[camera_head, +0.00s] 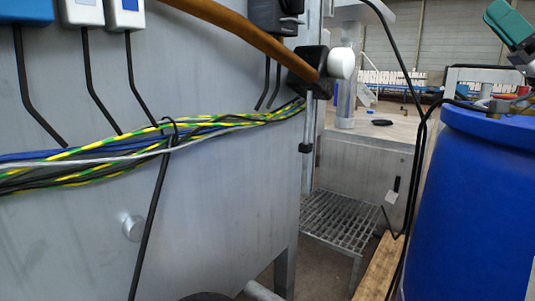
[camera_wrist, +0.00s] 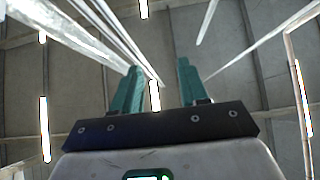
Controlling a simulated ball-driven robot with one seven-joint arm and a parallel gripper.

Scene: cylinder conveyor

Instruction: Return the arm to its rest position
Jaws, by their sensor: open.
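My gripper (camera_wrist: 160,68) shows in the wrist view with two teal fingers standing apart and nothing between them. The fingers point towards a ceiling with beams and bright strip lights, so the wrist camera looks upward.
A grey metal cabinet (camera_head: 220,215) with bundled cables (camera_head: 130,148) fills the left of the head view. A blue barrel (camera_head: 475,210) stands at the right. Between them are a metal grate (camera_head: 343,220) and a wooden plank (camera_head: 380,268). White struts (camera_wrist: 235,60) cross the wrist view.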

